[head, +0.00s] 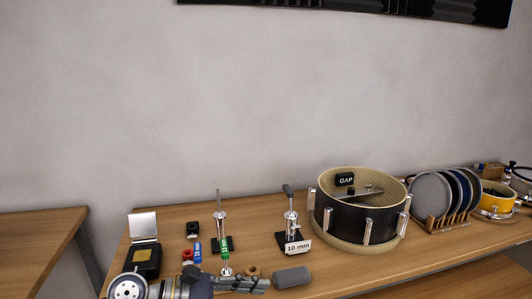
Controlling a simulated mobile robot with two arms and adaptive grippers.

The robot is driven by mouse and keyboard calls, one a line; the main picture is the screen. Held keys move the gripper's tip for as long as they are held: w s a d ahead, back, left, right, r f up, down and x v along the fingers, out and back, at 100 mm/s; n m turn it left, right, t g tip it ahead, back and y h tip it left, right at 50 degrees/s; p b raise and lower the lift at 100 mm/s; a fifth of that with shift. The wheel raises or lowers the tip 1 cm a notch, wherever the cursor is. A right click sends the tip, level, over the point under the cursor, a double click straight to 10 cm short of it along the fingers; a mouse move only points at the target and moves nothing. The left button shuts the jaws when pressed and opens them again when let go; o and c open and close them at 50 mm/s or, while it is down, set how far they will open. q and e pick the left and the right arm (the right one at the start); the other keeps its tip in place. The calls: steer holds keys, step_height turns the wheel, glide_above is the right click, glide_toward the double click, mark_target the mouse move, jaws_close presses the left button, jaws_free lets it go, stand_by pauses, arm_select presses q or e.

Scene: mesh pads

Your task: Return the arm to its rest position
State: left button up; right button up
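My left arm comes in at the bottom left edge, with a round silver joint and a dark wrist. My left gripper (262,284) points right, low over the front of the wooden table (340,286). Its fingers are small and partly cut off by the bottom edge, so I cannot tell whether they are open or shut. A grey rounded block (292,277) lies just right of the fingertips; contact is unclear. My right gripper is not in view.
Close behind the gripper are a green-tagged stand (221,229), a blue-tagged item (198,253) and an open-lidded box (145,259). Rightward are a "10 mm" stand (291,232), a drum (339,223), a rack of discs (447,222) and a yellow drum (496,198). Another table (35,240) stands left.

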arm_select(q)
step_height(320, 180, up, 6)
steer(key=d+r+n+t+h, duration=0.1)
steer(key=d+n+t+h, duration=0.1)
steer(key=n+t+h, duration=0.3)
steer(key=w+a+r+n+t+y, duration=0.35)
steer(key=a+n+t, duration=0.4)
steer(key=n, duration=0.75)
steer(key=s+a+f+n+y, duration=0.2)
steer(key=a+f+n+y, duration=1.25)
steer(key=n, duration=0.85)
steer(key=s+d+f+n+g+y, duration=0.1)
steer(key=s+f+n+g, duration=0.45)
steer(key=s+f, duration=0.5)
steer(key=s+d+f+n+g, duration=0.1)
steer(key=s+f+n+g, duration=0.45)
steer(key=s, duration=0.75)
steer(key=s+f+m+g, duration=0.1)
steer(key=s+f, duration=0.1)
steer(key=f, duration=1.4)
steer(key=s+f+g, duration=0.1)
steer(key=s+f, duration=0.1)
steer(key=f, duration=1.3)
steer(key=s+a+f+g, duration=0.1)
steer(key=s+a+f, duration=0.2)
steer(key=s+f, duration=1.1)
steer(key=shift+s+f, duration=0.15)
steer(key=shift+s, duration=0.85)
